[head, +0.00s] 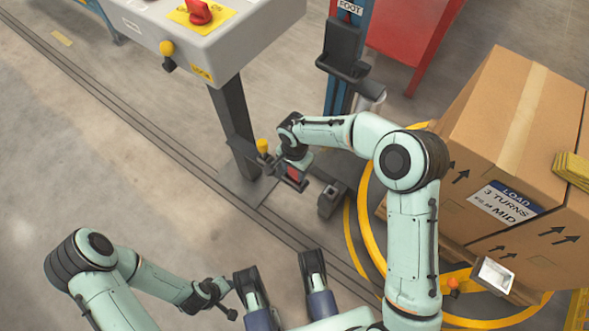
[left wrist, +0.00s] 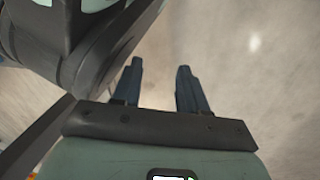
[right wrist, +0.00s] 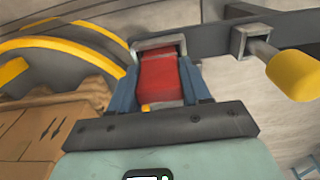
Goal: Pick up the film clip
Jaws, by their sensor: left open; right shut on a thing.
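The film clip (right wrist: 160,78) shows in the right wrist view as a red block between my right gripper's two blue fingers. A grey metal frame (right wrist: 158,42) surrounds its far end; I cannot tell whether the clip is seated in it. My right gripper (head: 293,178) is shut on the clip, which shows as a small red patch in the head view, partly hidden by the gripper. My left gripper (left wrist: 160,68) is open and empty, with only floor beyond its fingers.
A yellow knob (right wrist: 292,75) on a grey bracket is close to the right gripper. A blue post (head: 345,90) stands behind it. A yellow ring (head: 366,225) surrounds the cardboard boxes (head: 515,110) at right. A control box (head: 205,35) is at the upper left. Floor at left is clear.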

